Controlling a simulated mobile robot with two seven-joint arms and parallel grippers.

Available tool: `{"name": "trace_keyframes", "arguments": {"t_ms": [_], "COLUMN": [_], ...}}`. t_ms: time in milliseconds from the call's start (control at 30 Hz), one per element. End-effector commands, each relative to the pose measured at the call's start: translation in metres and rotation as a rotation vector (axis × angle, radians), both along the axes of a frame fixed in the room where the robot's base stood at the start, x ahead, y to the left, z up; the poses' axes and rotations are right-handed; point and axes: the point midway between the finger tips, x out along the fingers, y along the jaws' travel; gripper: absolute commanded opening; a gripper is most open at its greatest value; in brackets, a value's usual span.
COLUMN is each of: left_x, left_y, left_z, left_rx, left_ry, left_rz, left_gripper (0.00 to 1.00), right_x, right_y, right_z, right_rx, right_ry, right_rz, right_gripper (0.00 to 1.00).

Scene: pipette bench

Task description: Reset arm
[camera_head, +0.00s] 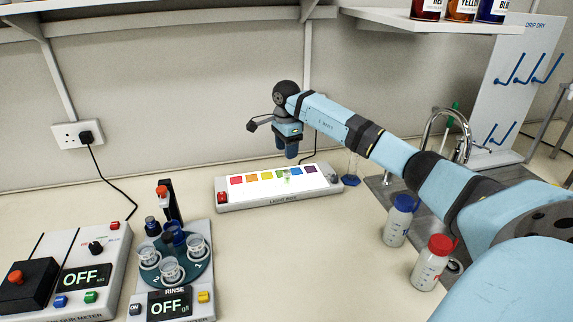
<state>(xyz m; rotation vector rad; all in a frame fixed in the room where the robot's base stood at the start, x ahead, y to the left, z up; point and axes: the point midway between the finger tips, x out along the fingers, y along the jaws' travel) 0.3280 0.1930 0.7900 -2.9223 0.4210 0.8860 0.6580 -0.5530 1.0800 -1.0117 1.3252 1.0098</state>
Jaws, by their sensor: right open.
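My right arm (325,115) reaches in from the right. Its gripper (291,152) points down behind and above the white light box with a row of coloured squares (262,201). The gripper is open, and I see nothing held in it. A small greenish mark or object (287,173) shows on the box below the gripper; it is too small to tell which. My left gripper is not in view.
At the left stand a colour meter (104,262) and a rinse unit (208,268) with cups, both reading OFF. A blue-capped bottle (398,226) and a red-capped bottle (430,266) stand below my right arm. A sink tap (428,125) is behind it. Front middle bench is clear.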

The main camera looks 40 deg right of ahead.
Motion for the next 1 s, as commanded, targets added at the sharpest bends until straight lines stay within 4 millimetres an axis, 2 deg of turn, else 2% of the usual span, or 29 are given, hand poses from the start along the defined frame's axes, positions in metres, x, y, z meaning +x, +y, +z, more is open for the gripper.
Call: {"name": "trace_keyframes", "arguments": {"t_ms": [100,200,800,867,1000], "left_x": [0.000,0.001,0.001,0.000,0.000], "left_y": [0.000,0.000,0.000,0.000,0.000], "left_z": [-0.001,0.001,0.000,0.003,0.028], "left_rx": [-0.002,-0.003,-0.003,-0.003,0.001], "left_ry": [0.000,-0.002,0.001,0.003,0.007], "left_rz": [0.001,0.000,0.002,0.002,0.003], "left_gripper": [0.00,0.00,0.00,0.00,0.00], "right_x": [0.001,0.000,0.000,0.000,0.000], "right_y": [0.000,0.000,0.000,0.000,0.000], "right_z": [0.014,0.020,0.023,0.027,0.055], "right_rx": [0.000,0.000,0.001,0.001,0.001], "right_ry": [-0.002,-0.001,0.000,0.000,-0.001], "right_rz": [0.000,0.000,0.000,0.000,0.000], "right_gripper": [0.51,0.51,0.51,0.51,0.51]}}
